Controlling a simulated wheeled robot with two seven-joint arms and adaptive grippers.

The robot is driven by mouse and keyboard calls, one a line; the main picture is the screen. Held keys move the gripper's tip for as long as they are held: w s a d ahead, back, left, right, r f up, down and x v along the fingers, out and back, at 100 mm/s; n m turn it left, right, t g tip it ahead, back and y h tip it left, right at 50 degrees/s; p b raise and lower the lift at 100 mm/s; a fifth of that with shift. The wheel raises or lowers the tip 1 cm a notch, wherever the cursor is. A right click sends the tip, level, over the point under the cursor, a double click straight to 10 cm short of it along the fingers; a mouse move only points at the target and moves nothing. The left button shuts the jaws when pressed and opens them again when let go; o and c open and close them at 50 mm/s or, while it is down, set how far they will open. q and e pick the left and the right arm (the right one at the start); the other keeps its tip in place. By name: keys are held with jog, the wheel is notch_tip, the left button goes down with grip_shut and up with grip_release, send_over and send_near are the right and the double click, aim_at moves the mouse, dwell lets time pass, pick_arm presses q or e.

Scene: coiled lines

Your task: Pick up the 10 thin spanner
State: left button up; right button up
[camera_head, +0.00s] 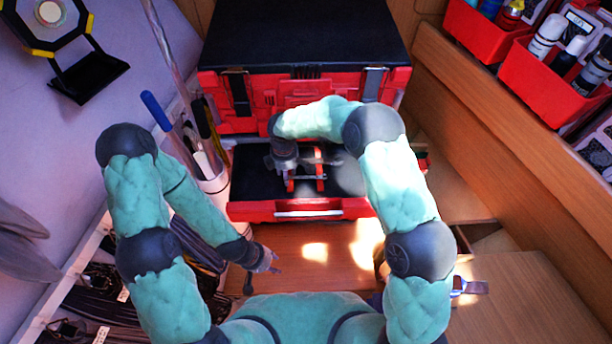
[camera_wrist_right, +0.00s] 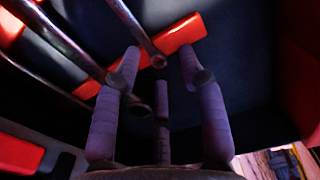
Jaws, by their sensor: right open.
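The drawer of a red toolbox (camera_head: 245,209) is pulled out and has a black lining. In the right wrist view, a thin metal spanner (camera_wrist_right: 134,27) comes down from the top and its end lies between my fingertips. A thicker metal bar (camera_wrist_right: 65,42) slants beside it from the upper left. I cannot read a size on either, so I cannot tell which is the 10. My right gripper (camera_wrist_right: 162,70) is open, its fingers around the spanner's end without visibly closing on it. My left gripper (camera_head: 268,262) hangs low in front of the drawer, too small to judge.
The toolbox's black lid (camera_head: 300,35) stands behind the drawer. A cup with tools (camera_head: 214,182) is to its left. Red bins (camera_head: 545,85) with bottles sit at the upper right. Coiled lines (camera_head: 95,300) lie at the lower left. A wooden surface (camera_head: 310,265) shows before the drawer.

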jog(key=shift+f, duration=0.1)
grip_shut()
dwell(0.4)
